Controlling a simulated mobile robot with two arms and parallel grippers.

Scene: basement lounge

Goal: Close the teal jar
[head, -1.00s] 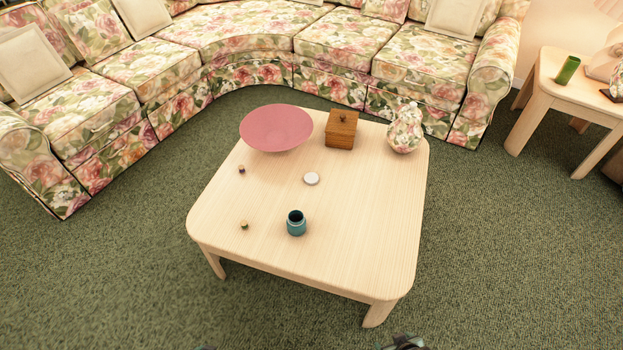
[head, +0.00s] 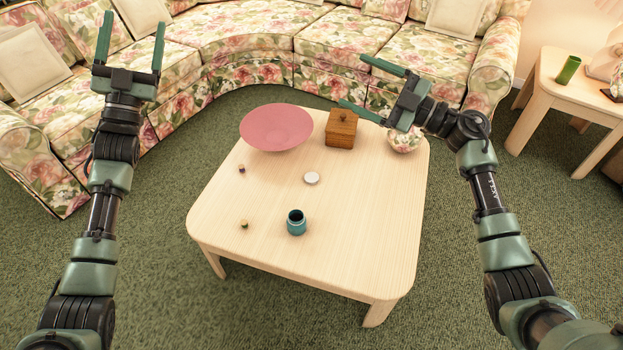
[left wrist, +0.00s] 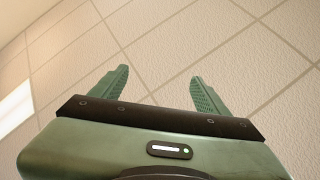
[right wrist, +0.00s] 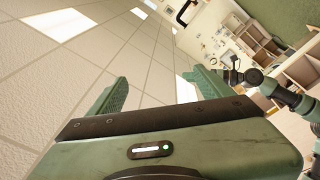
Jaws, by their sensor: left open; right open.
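The teal jar (head: 296,223) stands upright and open-topped near the front middle of the light wooden table (head: 350,240). A round whitish disc (head: 311,178), which looks like a lid, lies flat on the table behind the jar, apart from it. My left gripper (head: 132,42) is open and empty, raised at the left in front of the sofa. It also shows open in the left wrist view (left wrist: 160,85), against the ceiling. My right gripper (head: 352,82) is open and empty, raised over the table's back right. It also shows open in the right wrist view (right wrist: 157,88).
A pink bowl (head: 276,128), a wooden box (head: 341,128) and a floral jar (head: 403,142), partly hidden by my right gripper, stand along the table's back. Two small items (head: 241,169) (head: 244,224) lie at the left. The table's right front is clear.

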